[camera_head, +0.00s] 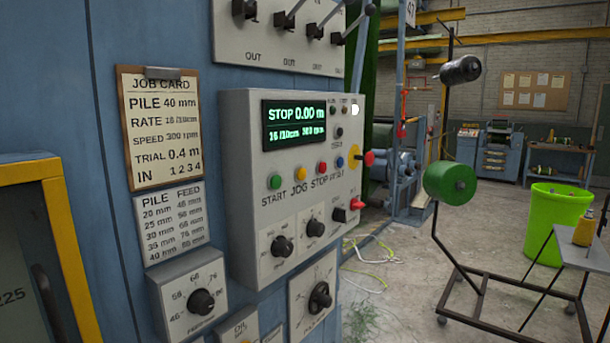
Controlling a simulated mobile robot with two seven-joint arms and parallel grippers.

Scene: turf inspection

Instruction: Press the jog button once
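The jog button (300,173) is a small orange-yellow button on the grey control box (240,215), above the label JOG. A green button (274,182) above START is to its left. A red button (321,167) above STOP and a blue button (340,161) are to its right. The display (294,123) above them reads STOP 0.00 m in green, with a smaller second line. Nothing covers the jog button. Neither of my grippers is in view.
A red mushroom knob (368,158) on a yellow disc juts out right of the buttons. Black knobs (282,246) sit below. A job card (160,128) hangs left. A yarn stand with a green spool (449,182) and a lime bin (558,225) stand right. Cables lie on the floor.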

